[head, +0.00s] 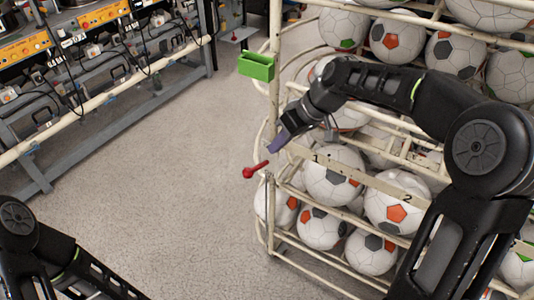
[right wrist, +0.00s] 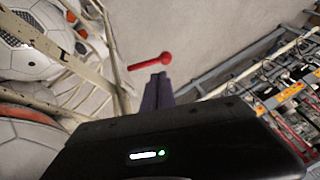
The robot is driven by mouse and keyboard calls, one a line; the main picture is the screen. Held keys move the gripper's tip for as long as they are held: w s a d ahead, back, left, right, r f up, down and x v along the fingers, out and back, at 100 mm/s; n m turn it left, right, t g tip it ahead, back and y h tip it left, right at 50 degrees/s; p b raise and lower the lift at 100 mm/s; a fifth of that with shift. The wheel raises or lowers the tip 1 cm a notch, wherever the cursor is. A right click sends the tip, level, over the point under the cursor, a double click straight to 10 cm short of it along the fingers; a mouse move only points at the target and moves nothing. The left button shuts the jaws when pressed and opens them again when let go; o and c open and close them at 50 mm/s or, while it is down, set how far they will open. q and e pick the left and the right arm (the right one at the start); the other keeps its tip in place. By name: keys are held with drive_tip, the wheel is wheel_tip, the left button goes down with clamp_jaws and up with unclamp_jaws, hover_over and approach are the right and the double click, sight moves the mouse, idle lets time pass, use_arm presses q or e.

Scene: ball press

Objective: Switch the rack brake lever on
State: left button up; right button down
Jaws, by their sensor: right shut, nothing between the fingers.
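The red brake lever (head: 256,170) with a round knob sticks out to the left from the front corner post of the cream ball rack (head: 271,215). It also shows in the right wrist view (right wrist: 150,61), just beyond the fingertips. My right gripper (head: 273,148) is shut and empty, a little above and to the right of the knob. In the right wrist view its purple fingers (right wrist: 159,78) are together and appear apart from the lever. The lever's mount is partly hidden by the rack post. My left arm shows at the lower left, but its gripper is out of view.
Soccer balls (head: 332,178) fill the rack's shelves, behind and below my right arm. A green box (head: 257,66) hangs on the rack's upper left post. A workbench rack with machines (head: 100,90) stands at the left. The grey floor (head: 170,160) between is clear.

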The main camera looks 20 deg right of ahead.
sight(253, 170)
drive_tip(key=p+x, duration=0.1)
drive_tip(key=x, duration=0.8)
drive_tip(key=shift+w+a+f, duration=0.1)
drive_tip(key=shift+f, duration=0.15)
use_arm(q)
drive_tip(key=shift+r, duration=0.65)
